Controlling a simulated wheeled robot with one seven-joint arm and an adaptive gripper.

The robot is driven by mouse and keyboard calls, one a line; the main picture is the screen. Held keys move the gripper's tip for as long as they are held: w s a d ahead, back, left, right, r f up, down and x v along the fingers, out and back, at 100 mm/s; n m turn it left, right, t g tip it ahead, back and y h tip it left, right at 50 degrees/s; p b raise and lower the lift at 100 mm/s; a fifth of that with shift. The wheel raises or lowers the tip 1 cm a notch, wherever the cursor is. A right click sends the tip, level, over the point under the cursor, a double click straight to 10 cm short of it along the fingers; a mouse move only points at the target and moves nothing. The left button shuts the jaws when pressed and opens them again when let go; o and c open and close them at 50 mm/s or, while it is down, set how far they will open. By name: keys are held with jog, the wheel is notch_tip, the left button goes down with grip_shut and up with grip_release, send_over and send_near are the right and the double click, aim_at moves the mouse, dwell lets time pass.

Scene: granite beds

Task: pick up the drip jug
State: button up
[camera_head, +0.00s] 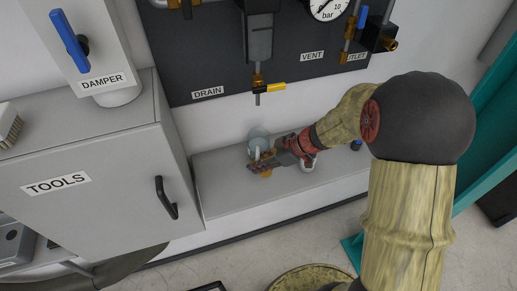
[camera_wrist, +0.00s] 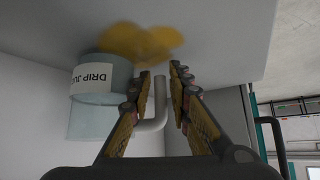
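The drip jug (camera_head: 258,138) is a pale, translucent blue-green vessel on the low grey ledge under the drain outlet. In the wrist view the jug (camera_wrist: 98,112) is at the left, with a white DRIP JUG label and a pale grey handle (camera_wrist: 158,112) on its right side. My gripper (camera_wrist: 161,72) is open, with one finger on each side of the handle as seen from the wrist. I cannot tell whether either finger touches it. In the head view my gripper (camera_head: 264,165) is at the near side of the jug and hides part of it.
An amber stain (camera_wrist: 128,42) marks the surface beside the jug. The grey TOOLS cabinet (camera_head: 95,190) with a black handle stands left of the ledge (camera_head: 225,198). Above is a dark panel (camera_head: 205,60) with the yellow-levered drain valve (camera_head: 268,87).

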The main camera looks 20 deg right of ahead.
jog(key=shift+c, duration=0.8)
grip_shut()
jog(key=shift+r, duration=0.2)
